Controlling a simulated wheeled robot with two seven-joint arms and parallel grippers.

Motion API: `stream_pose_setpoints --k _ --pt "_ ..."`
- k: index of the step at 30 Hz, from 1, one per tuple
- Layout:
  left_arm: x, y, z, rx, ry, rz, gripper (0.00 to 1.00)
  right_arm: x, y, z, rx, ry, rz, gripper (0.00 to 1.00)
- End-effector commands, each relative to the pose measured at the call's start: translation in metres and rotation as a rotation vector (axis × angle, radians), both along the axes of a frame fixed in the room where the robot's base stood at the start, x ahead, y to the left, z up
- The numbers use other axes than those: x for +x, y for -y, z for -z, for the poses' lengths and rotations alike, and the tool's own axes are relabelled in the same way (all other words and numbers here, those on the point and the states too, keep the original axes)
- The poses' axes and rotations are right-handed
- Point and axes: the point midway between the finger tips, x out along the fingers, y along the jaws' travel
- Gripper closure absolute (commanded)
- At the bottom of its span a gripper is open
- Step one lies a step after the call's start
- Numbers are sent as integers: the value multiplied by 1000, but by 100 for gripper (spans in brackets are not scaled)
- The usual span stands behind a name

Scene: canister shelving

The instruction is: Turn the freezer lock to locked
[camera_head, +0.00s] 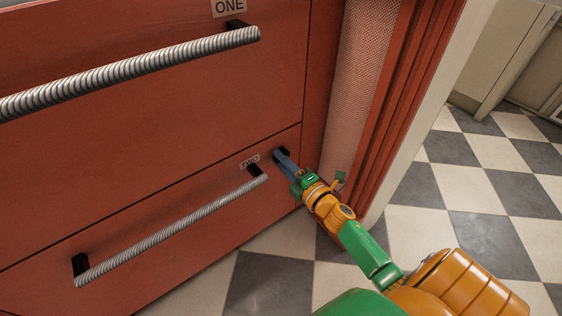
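The red freezer front has two drawers, with a drawer labelled ONE (150,110) above and a drawer labelled TWO (130,220) below. A small dark piece that looks like the freezer lock (279,151) sits at the upper right corner of drawer TWO. My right gripper (284,160) reaches up to it from the lower right, its blue-grey fingers at or against it. The fingers overlap the piece, so I cannot tell whether they grip it or which way it is turned. My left gripper is out of view.
Ribbed metal bar handles stick out from the upper drawer (140,66) and the lower drawer (180,228). A red frame post (400,90) stands right of the drawers, close to my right wrist. The checkered floor (480,200) is open at the right, with pale cabinets (500,60) behind.

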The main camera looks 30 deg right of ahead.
Motion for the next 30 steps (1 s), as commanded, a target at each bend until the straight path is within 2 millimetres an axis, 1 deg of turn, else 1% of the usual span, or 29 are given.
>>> stream_pose_setpoints --k 1,2,10,11,13,18,21,24,30 --pt "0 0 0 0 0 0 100 0 1 0 -1 -1 3 53" --pt "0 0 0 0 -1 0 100 0 1 0 0 -1 3 50" --pt "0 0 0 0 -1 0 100 -1 0 0 2 0 -1 50" --pt "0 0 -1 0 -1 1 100 -4 0 0 3 -1 -1 50" --pt "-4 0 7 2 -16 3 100 -15 1 -1 4 -3 0 50" --pt "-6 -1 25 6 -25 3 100 -52 5 -1 2 -4 3 50" --pt "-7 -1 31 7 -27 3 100 -66 6 0 3 -3 3 50" --pt "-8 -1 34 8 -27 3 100 -71 6 0 1 -1 2 50" --pt "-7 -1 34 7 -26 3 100 -71 6 0 1 0 1 50"
